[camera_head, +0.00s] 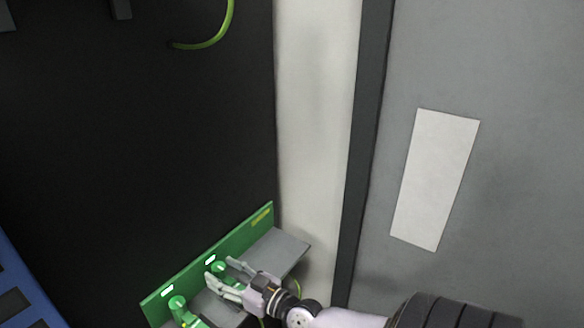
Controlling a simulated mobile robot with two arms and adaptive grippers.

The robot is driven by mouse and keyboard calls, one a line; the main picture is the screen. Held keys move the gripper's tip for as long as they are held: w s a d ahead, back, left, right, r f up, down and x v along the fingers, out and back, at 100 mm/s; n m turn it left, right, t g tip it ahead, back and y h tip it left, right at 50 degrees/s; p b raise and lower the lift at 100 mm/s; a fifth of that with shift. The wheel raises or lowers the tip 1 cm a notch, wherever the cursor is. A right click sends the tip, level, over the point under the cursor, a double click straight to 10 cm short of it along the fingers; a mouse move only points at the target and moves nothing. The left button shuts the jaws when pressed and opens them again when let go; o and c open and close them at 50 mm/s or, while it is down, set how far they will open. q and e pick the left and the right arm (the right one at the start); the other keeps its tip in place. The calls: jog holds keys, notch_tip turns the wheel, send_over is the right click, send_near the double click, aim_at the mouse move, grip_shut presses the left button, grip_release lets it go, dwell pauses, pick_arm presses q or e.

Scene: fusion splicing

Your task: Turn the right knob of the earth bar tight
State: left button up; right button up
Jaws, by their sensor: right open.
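The earth bar (240,238) is a green strip at the lower left of the head view, set at a slant along a dark panel. Its right knob (218,267) is round and green, below a white label. The left knob (177,302) sits lower on the bar. My right gripper (223,273) comes in from the lower right. Its fingers are open and lie around or just beside the right knob; I cannot tell whether they touch it. Something green, partly cut off, shows below the left knob. My left gripper is not in view.
A grey ledge (285,250) juts out from the bar. A yellow-green cable (217,38) hangs at the top. A pale post (312,120) and a grey door with a blank white plate (435,180) stand at the right. A blue frame (22,290) is at the lower left.

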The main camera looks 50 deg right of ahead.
jog(key=y+b, duration=0.1)
jog(key=b, duration=0.1)
jog(key=n+y+b, duration=0.1)
jog(key=b, duration=0.2)
jog(key=shift+d+f+n+b, duration=0.15)
jog(key=shift+f+n+b, duration=0.15)
pick_arm(q)
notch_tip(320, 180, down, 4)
jog(key=p, duration=0.3)
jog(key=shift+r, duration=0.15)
pick_arm(e)
jog(key=v, duration=1.7)
jog(key=shift+d+r, duration=0.15)
jog(key=shift+r, duration=0.45)
jog(key=shift+s, duration=0.15)
